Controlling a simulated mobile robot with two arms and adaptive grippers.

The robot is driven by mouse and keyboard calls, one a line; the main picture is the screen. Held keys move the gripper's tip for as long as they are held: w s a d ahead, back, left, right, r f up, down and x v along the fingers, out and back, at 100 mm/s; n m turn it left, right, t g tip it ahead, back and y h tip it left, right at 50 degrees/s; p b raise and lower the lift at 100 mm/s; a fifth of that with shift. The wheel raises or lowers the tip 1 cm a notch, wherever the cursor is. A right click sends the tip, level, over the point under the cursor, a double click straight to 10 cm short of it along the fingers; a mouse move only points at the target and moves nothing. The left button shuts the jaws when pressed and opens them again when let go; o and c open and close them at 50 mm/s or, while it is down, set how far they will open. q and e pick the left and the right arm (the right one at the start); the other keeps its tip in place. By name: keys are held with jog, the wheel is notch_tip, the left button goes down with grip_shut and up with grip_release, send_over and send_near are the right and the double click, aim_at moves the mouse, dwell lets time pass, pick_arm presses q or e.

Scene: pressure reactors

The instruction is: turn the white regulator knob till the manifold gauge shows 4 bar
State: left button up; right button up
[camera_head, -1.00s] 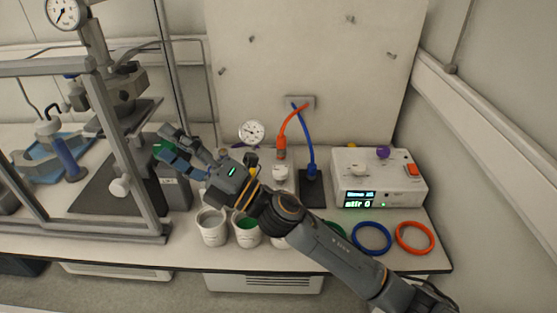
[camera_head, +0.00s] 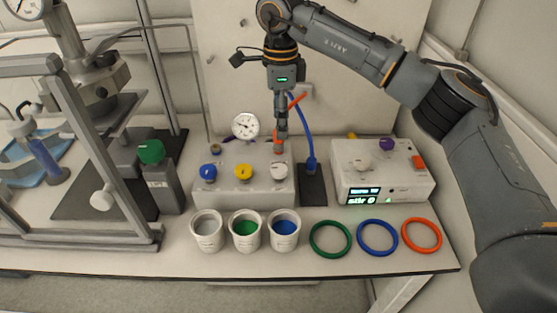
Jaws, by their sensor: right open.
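A white knob (camera_head: 280,170) is at the right end of the grey manifold box (camera_head: 255,193), beside a yellow knob (camera_head: 243,172) and a blue knob (camera_head: 208,171). The round white manifold gauge (camera_head: 246,125) stands behind the box; its reading is too small to tell. My right gripper (camera_head: 281,128) is open and points down, in front of the orange hose fitting and above the white knob in the picture. The gripper is seen edge-on, so the gap between its fingers is hard to see. My left gripper is out of view.
A white console (camera_head: 395,188) stands right. Three cups, including a green-filled one (camera_head: 245,228), and three rings, including a blue one (camera_head: 377,237), lie in front. A metal frame (camera_head: 95,140) stands left.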

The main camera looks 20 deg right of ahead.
aim_at(280, 169)
notch_tip(280, 169, down, 14)
jog(key=shift+s+r+p, duration=0.1)
jog(key=shift+r+p, duration=0.1)
jog(key=shift+p, duration=0.95)
jog(key=c, duration=1.2)
jog(key=shift+o, duration=0.2)
jog(key=shift+m+b, duration=0.3)
jog(key=shift+m, duration=0.1)
jog(key=m+b, duration=0.1)
jog(key=m, duration=0.1)
jog(key=shift+f+m, duration=0.1)
jog(key=shift+m, duration=0.3)
jog(key=shift+m+b, duration=0.85)
jog(key=shift+m, duration=1.75)
